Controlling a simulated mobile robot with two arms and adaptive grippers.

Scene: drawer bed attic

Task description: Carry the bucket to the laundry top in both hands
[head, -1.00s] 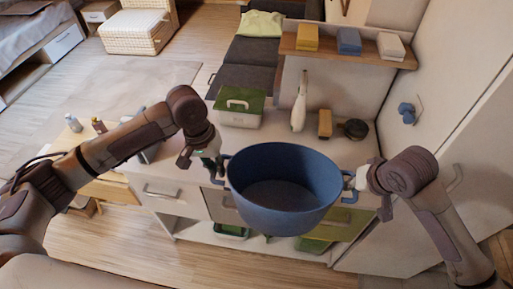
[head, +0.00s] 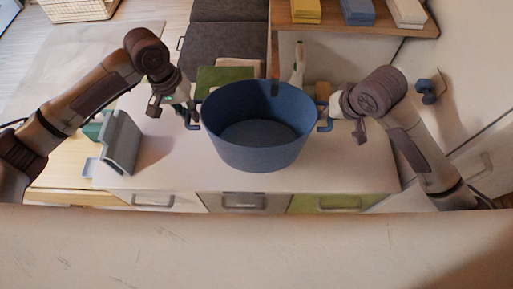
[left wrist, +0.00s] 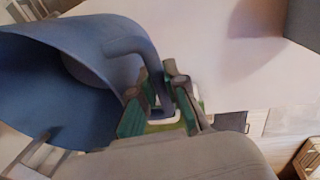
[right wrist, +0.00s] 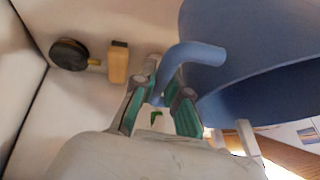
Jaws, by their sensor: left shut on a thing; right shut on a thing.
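The blue bucket (head: 258,128) is upright and empty in the middle of the head view, over the white laundry top (head: 170,160). I cannot tell whether its base touches the top. My left gripper (head: 188,112) is shut on the bucket's left handle, which also shows between the green-padded fingers in the left wrist view (left wrist: 160,105). My right gripper (head: 334,112) is shut on the right handle, seen between the fingers in the right wrist view (right wrist: 165,95). The bucket hides part of the top behind it.
A green-lidded box (head: 222,76) stands behind the bucket at left. A white bottle (head: 297,66) and a yellow block (right wrist: 118,62) stand behind it. A grey-green holder (head: 122,142) is at the left. A shelf (head: 350,28) with boxes is above. Drawers (head: 245,202) line the front.

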